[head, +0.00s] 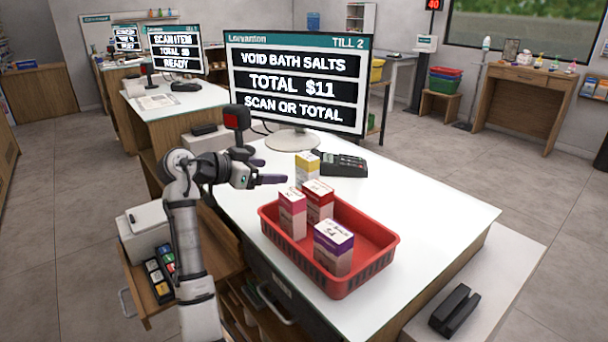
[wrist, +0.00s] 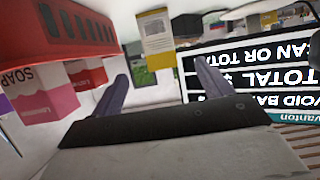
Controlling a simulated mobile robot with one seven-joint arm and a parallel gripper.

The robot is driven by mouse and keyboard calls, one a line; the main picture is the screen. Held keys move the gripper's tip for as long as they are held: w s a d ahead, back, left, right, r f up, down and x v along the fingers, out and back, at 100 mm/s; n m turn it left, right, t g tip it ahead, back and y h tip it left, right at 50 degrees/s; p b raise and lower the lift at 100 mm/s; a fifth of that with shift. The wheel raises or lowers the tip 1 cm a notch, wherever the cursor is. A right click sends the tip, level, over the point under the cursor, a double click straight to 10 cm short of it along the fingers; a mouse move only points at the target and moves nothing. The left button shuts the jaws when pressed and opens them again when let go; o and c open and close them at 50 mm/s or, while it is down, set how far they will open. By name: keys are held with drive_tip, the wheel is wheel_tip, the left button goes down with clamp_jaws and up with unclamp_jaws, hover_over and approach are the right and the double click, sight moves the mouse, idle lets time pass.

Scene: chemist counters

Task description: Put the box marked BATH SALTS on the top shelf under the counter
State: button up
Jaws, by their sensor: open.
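My gripper (head: 270,179) is open above the white counter (head: 420,203), left of the red basket; its spread purple fingers (wrist: 163,85) hold nothing. A white box with a yellow band (head: 307,168) stands on the counter beside the card reader; the wrist view shows it ahead, beyond the fingers (wrist: 156,36). The basket holds a pink box (head: 292,213), a red box (head: 319,201) and a purple box (head: 333,246). The pink one reads SOAP in the wrist view (wrist: 48,98). I cannot read BATH SALTS on any box. Shelving under the counter (head: 238,312) is partly hidden by my arm.
The red basket (head: 345,282) takes up the counter's near middle. The till screen (head: 296,85) reads VOID BATH SALTS, with the card reader (head: 342,164) beside it. An open drawer (head: 160,282) juts out at left. The counter's right part is clear.

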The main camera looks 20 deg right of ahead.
sight(302, 169)
drive_tip(key=p+x, duration=0.2)
drive_tip(key=x, duration=0.7)
drive_tip(key=p+x, duration=0.2)
drive_tip(key=x, duration=0.1)
drive_tip(key=shift+s+d+r, duration=0.15)
drive_tip(key=shift+r, duration=0.2)
drive_tip(key=shift+w+d+f, duration=0.2)
drive_tip(key=shift+d+f, duration=0.2)
drive_tip(key=shift+d, duration=0.05)
drive_tip(key=c, duration=1.2)
drive_tip(key=shift+o, duration=0.2)
drive_tip(key=shift+r, duration=0.1)
